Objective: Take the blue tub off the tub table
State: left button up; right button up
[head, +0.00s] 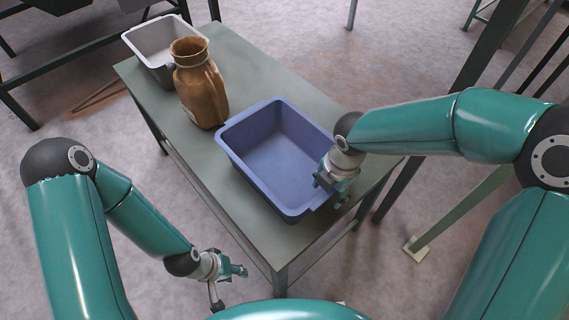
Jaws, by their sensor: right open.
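The blue tub (270,150) stands upright and looks empty on the green-grey tub table (255,62). It sits toward the table's near end. My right gripper (333,199) is open at the tub's right rim, near the near right corner; whether it touches the rim I cannot tell. My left gripper (230,284) hangs to the left of the table's near end, apart from the tub.
A light grey tub (148,42) sits at the far left end. Dark metal frames stand at the left and right of the table.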

jog(key=shift+f, duration=0.15)
grip_shut()
dwell(0.5)
